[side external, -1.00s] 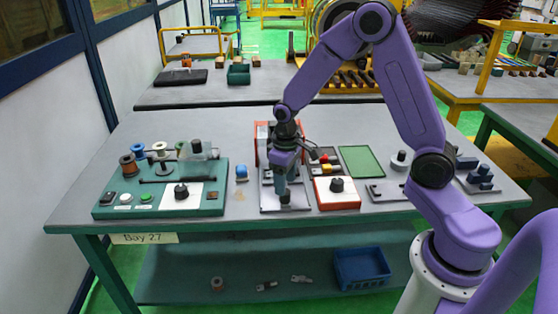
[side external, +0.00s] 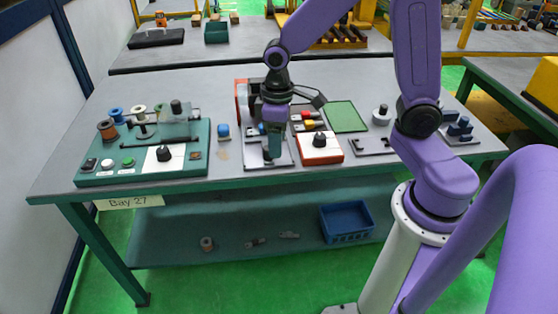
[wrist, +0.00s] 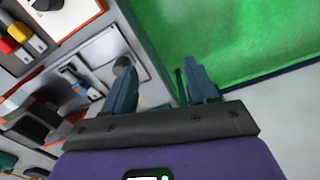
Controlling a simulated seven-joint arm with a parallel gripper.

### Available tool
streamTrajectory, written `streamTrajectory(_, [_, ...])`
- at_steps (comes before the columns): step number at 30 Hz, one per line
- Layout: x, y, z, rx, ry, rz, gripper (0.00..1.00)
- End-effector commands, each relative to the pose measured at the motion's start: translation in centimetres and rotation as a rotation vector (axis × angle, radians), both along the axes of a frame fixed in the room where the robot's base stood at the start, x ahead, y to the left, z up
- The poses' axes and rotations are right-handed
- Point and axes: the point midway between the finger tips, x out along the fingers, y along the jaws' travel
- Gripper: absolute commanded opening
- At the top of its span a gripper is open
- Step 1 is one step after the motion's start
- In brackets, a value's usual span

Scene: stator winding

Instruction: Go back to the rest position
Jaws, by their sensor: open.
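My gripper (side external: 275,150) points down over the grey plate of the winding station (side external: 252,160) in the middle of the workbench, in the side external view. In the wrist view the two fingers of my gripper (wrist: 160,85) are spread apart with nothing between them. Whether the fingertips touch the plate cannot be told. The gripper and wrist hide part of the station and its red-orange side piece (side external: 241,100). Right of it stands an orange-sided box with a white top and black knob (side external: 319,148).
Left is a green base (side external: 200,165) with spools, buttons and a knob; a small blue part (side external: 223,131) sits beside it. A green mat (side external: 346,117) and grey fixtures (side external: 375,147) lie right. The lower shelf holds a blue bin (side external: 346,222). The bench's back strip is largely clear.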

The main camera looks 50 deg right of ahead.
Motion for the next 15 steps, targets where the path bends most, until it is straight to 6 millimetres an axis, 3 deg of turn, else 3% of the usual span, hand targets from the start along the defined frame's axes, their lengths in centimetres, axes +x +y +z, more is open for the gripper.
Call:
streamTrajectory(7, [-8.3, 2.1, 3.2, 0.008, -0.011, 0.244, 0.57])
streamTrajectory(15, [-16.1, 1.4, 4.9, 0.015, -0.014, 0.478, 0.57])
